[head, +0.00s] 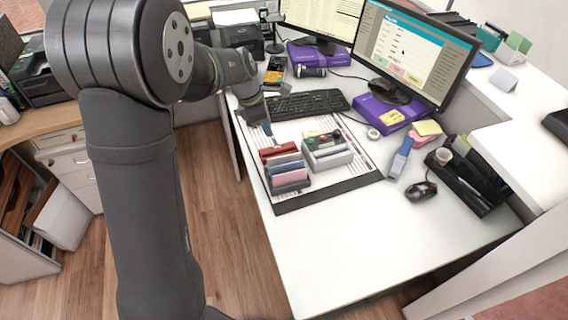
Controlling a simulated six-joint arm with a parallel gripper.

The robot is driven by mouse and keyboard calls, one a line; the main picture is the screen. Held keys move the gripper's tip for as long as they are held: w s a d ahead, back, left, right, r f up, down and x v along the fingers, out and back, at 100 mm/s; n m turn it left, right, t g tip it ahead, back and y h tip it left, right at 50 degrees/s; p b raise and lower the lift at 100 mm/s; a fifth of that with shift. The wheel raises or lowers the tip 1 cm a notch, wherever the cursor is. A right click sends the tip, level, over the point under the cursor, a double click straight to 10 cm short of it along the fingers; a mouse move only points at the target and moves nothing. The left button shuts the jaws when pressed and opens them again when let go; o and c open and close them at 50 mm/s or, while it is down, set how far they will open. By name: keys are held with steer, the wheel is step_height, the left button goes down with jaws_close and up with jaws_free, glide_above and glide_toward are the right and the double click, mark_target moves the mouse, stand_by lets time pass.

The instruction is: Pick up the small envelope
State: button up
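I cannot pick out the small envelope with certainty in the head view. A row of flat red, blue-grey and pink pieces (284,167) stands on the dark-edged desk mat (330,192); they are too small to identify surely. My gripper (266,127) is over the far left corner of the mat, in front of the keyboard and behind the red piece. It is small and partly hidden by my wrist, so its opening and any contact are unclear.
A grey tray (328,157) with small items sits beside the row. The keyboard (306,104), monitors (414,52) and purple stands are behind. A stapler-like object (400,160), mouse (421,191) and black organizer (468,185) lie right. The front desk is clear.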

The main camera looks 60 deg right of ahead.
steer(key=n, duration=0.1)
glide_toward(286, 159)
step_height(286, 159, down, 5)
steer(key=shift+s+d+x, duration=0.15)
steer(key=shift+x, duration=0.75)
steer(key=shift+s+d+x, duration=0.1)
steer(key=shift+d+x, duration=0.05)
steer(key=shift+x, duration=0.8)
steer(key=shift+s+d+x, duration=0.15)
steer(key=shift+d+x, duration=0.05)
steer(key=shift+x, duration=0.7)
steer(key=shift+r, duration=0.1)
jaws_close()
steer(key=shift+r, duration=0.1)
